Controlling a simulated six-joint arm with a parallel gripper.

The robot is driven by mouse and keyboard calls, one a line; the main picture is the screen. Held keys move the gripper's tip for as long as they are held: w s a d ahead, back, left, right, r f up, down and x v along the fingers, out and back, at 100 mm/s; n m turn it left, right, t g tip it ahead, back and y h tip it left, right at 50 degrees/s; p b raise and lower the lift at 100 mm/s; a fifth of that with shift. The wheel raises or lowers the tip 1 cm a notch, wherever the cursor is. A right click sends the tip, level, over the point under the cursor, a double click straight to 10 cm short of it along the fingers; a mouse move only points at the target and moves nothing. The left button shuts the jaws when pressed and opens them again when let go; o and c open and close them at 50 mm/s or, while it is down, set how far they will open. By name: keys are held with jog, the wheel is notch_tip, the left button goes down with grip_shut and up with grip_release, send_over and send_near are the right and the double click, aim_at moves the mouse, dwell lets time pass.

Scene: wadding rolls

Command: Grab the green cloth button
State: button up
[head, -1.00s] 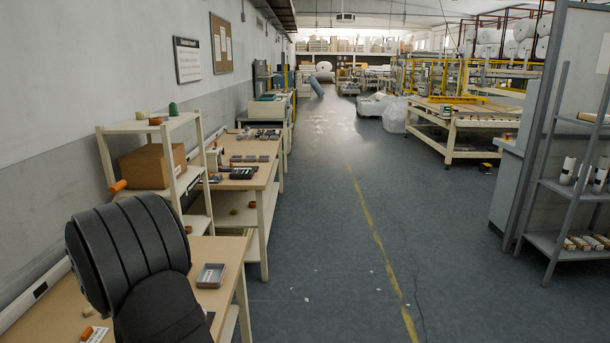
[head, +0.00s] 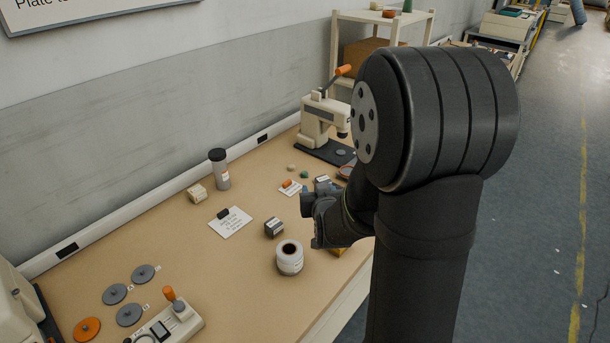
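A small round green piece (head: 304,174), which looks like the green cloth button, lies on the tan workbench (head: 185,255) in front of the hand press. A beige piece (head: 291,167) of similar size lies just left of it and slightly farther back. My gripper (head: 311,222) is over the bench's right side, nearer the camera than the green piece and apart from it. My dark arm hides part of the gripper and the bench's right edge. I cannot tell whether its fingers are apart.
The press (head: 322,122) with an orange handle stands behind the green piece. Grey discs (head: 143,273) lie front left. The bench's left middle is fairly clear.

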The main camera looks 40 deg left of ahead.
notch_tip(320, 180, up, 5)
jog(key=n+g+h, duration=0.4)
jog(key=g+h, duration=0.3)
jog(key=g, duration=0.2)
send_over(305, 173)
jog(key=d, duration=0.2)
notch_tip(305, 173, down, 17)
jog(key=shift+s+a+r, duration=0.15)
jog(key=shift+r, duration=0.05)
jog(key=shift+x, duration=2.6)
jog(key=shift+s, duration=0.1)
